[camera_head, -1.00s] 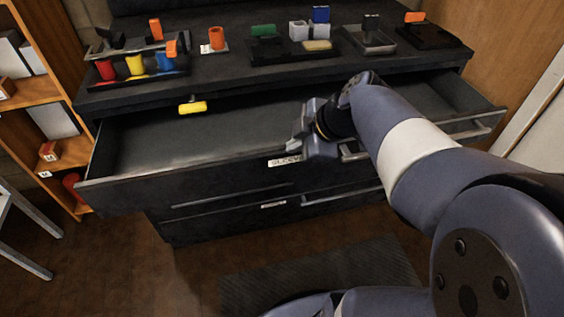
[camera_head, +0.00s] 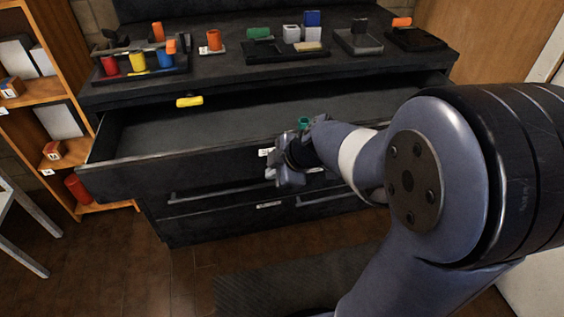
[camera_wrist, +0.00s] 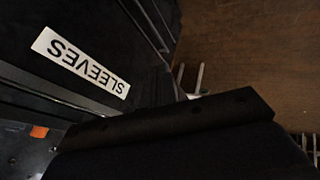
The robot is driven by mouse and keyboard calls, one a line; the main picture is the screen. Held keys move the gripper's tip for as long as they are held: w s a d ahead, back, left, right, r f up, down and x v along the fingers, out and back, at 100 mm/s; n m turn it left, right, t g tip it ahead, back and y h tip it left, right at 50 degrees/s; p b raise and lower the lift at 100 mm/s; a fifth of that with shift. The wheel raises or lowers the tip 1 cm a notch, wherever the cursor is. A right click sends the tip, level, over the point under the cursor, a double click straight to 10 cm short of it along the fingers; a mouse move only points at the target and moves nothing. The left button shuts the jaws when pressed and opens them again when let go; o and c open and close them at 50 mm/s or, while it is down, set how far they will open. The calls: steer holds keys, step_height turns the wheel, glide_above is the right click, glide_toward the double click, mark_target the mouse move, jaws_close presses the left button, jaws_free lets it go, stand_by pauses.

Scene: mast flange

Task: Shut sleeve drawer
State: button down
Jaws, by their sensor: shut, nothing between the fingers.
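The sleeve drawer (camera_head: 190,166) is the top drawer of the black cabinet and stands pulled out, its interior (camera_head: 200,128) open to view. Its white label reading SLEEVES (camera_wrist: 80,62) shows upside down in the wrist view. My gripper (camera_head: 284,180) is shut and empty, low in front of the drawer front near the label. I cannot tell whether it touches the front. My arm hides the right part of the drawer front and its handle.
Closed drawers (camera_head: 220,215) lie below. Colored cups, blocks and trays stand on the cabinet top (camera_head: 220,75). A yellow piece (camera_head: 189,102) is at the drawer opening's back edge. A wooden shelf (camera_head: 40,95) stands left. A dark mat (camera_head: 270,290) lies on the floor.

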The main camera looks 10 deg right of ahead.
mark_target(261, 165)
steer(key=shift+w+r+p, duration=0.15)
steer(key=shift+w+p, duration=0.15)
steer(key=shift+w, duration=1.6)
steer(key=shift+w, duration=0.1)
